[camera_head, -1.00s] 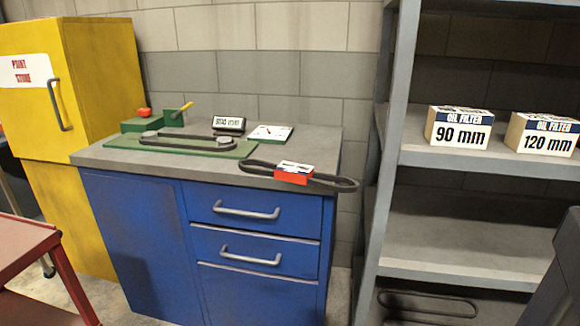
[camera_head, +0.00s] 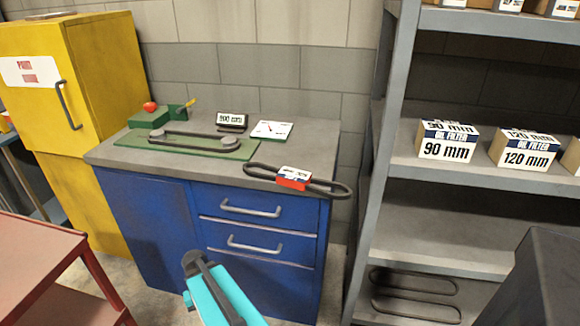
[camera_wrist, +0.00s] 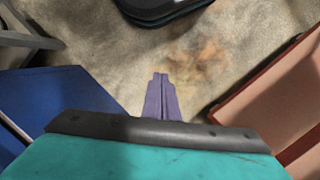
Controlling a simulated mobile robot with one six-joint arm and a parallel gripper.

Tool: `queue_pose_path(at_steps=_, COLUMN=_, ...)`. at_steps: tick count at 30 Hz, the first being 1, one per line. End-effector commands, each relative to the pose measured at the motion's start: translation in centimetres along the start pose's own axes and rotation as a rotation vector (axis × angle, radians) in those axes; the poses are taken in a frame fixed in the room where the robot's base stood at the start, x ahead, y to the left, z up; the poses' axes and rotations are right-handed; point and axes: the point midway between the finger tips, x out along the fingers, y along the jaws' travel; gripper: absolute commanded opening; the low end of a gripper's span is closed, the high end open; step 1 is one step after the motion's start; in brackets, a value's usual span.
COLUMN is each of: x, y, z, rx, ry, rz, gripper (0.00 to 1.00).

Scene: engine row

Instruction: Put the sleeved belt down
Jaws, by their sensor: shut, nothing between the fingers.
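The sleeved belt (camera_head: 328,188) is a black loop with a red, white and blue sleeve (camera_head: 294,178) around its middle. It lies at the right front corner of the grey worktop (camera_head: 190,161), and its right end sticks out past the edge. My gripper shows in the wrist view (camera_wrist: 158,78) with its two purple fingers together and nothing between them. It points down over bare floor, away from the belt. In the head view part of my teal arm shows in front of the blue cabinet; the fingertips cannot be made out there.
A green measuring board (camera_head: 200,147) with another belt, a 900 mm display (camera_head: 231,122) and a dial card (camera_head: 272,130) occupy the worktop. A grey shelf rack (camera_head: 402,160) with oil filter boxes stands right. A red cart (camera_head: 40,252) stands front left, a yellow cabinet (camera_head: 105,70) behind.

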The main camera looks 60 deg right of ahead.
Motion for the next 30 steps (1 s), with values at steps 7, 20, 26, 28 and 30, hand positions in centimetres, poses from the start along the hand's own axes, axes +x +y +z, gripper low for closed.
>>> queue_pose_path(at_steps=7, x=-10.2, y=4.9, z=-1.1, rx=0.127, ry=0.043, rz=-0.027, gripper=0.00)
queue_pose_path(at_steps=20, x=-26.0, y=14.4, z=-0.7, rx=0.344, ry=0.112, rz=-0.064, gripper=0.00)
queue_pose_path(at_steps=26, x=-33.2, y=19.1, z=0.6, rx=0.445, ry=0.142, rz=-0.078, gripper=0.00)
queue_pose_path(at_steps=28, x=-35.8, y=20.7, z=1.2, rx=0.481, ry=0.154, rz=-0.083, gripper=0.00)
queue_pose_path(at_steps=30, x=-38.2, y=22.4, z=1.9, rx=0.516, ry=0.164, rz=-0.087, gripper=0.00)
